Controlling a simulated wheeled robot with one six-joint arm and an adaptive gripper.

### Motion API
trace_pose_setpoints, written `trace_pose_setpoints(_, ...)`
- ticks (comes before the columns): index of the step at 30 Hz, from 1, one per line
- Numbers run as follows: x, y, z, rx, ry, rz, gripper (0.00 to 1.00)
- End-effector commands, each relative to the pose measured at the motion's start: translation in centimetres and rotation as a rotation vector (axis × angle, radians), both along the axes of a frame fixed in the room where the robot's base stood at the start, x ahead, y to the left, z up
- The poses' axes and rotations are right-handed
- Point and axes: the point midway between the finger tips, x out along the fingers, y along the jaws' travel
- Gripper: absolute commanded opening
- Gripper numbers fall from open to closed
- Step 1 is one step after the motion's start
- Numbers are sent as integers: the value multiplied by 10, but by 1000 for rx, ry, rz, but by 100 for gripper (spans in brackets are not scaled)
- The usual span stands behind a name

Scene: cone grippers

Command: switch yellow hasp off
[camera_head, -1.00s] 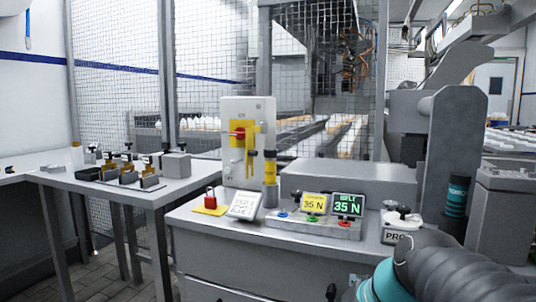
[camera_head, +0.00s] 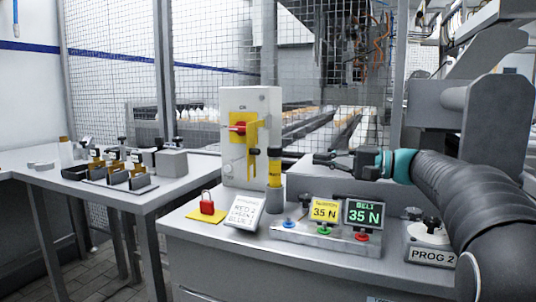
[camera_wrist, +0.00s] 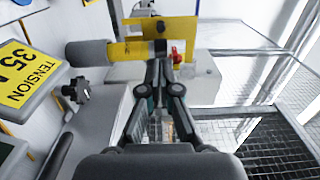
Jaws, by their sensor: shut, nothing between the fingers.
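The yellow hasp (camera_head: 253,139) hangs on the front of a white switch box (camera_head: 262,105), beside a red switch handle (camera_head: 238,128) on a yellow plate. In the wrist view, yellow parts of the box front (camera_wrist: 182,30) and the red handle (camera_wrist: 176,56) show beyond the fingertips, turned sideways; I cannot clearly separate hasp from plate there. My gripper (camera_head: 322,158) is shut and empty, right of the box and apart from the hasp, pointing left. Its closed fingers also show in the wrist view (camera_wrist: 162,68).
A yellow-and-black post (camera_head: 274,175) with a grey base stands between my gripper and the box. A side table (camera_head: 110,193) is at left.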

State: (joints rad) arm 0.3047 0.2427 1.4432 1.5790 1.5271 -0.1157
Motion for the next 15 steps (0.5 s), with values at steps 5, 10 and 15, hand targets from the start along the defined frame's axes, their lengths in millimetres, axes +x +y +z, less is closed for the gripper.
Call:
trace_pose_setpoints(5, 0, -1, 0, -1, 0, -3, 0)
trace_pose_setpoints(10, 1, 3, 0, -2, 1, -1, 0)
trace_pose_setpoints(15, 7, 24, 0, -2, 2, 3, 0)
